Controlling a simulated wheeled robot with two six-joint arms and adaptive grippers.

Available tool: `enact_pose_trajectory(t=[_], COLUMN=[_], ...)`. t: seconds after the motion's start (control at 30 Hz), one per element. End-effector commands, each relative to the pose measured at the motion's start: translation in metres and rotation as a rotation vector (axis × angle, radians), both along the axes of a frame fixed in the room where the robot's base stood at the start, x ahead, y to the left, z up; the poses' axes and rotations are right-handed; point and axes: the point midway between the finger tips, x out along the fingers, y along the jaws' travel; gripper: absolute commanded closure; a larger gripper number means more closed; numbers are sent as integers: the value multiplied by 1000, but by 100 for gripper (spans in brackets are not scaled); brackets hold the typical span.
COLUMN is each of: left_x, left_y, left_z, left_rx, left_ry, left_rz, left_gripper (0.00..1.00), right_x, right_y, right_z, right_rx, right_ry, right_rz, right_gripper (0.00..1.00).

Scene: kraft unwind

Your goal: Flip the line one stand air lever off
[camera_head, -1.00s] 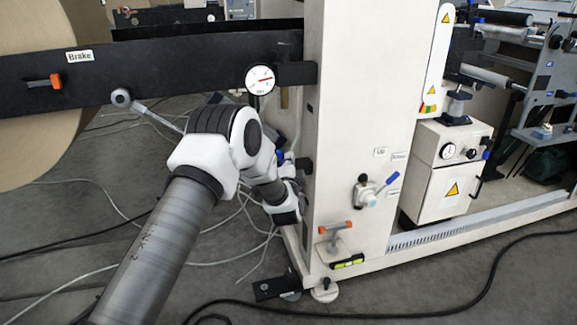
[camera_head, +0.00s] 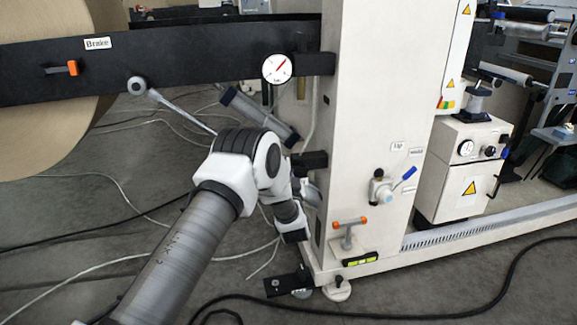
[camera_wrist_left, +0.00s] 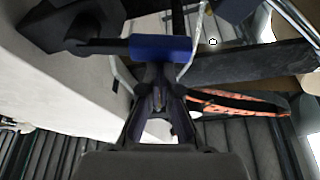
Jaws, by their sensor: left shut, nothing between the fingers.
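In the left wrist view, a blue bar-shaped handle (camera_wrist_left: 160,47) lies across the picture just ahead of my left gripper (camera_wrist_left: 157,96). The fingers are shut and empty, pointing at the handle; I cannot tell whether they touch it. I cannot make out this handle in the head view, where my arm covers part of the stand's left side. The left wrist (camera_head: 290,215) hangs beside the white stand (camera_head: 365,90); its fingertips are not clear there. A valve with a blue lever (camera_head: 403,179) is on the stand's front, the lever slanting up to the right. My right gripper is not in view.
A round gauge (camera_head: 277,68) is on the black beam (camera_head: 190,62), which carries an orange brake lever (camera_head: 72,68). Cables cross the floor.

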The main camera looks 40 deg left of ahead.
Motion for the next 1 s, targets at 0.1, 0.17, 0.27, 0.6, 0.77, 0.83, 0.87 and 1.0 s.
enact_pose_trajectory(t=[0.1, 0.17, 0.27, 0.6, 0.77, 0.83, 0.87, 1.0], left_x=[-2, -4, -5, -7, -8, -8, -8, -8], left_y=[2, 3, 4, 6, 6, 6, 7, 6], left_z=[-10, -12, -16, -25, -27, -27, -27, -28], left_rx=[-61, -91, -135, -142, -142, -143, -143, -143], left_ry=[-71, -107, -158, -164, -162, -161, -161, -159], left_rz=[-1, 0, 0, 1, 1, 1, 0, 1], left_gripper=[100, 100, 100, 100, 100, 100, 100, 100], right_x=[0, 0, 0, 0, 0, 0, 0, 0], right_y=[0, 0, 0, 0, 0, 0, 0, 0], right_z=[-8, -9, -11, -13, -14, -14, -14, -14], right_rx=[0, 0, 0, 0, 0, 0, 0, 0], right_ry=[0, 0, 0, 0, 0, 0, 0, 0], right_rz=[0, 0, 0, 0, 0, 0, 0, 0], right_gripper=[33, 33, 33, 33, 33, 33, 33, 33])
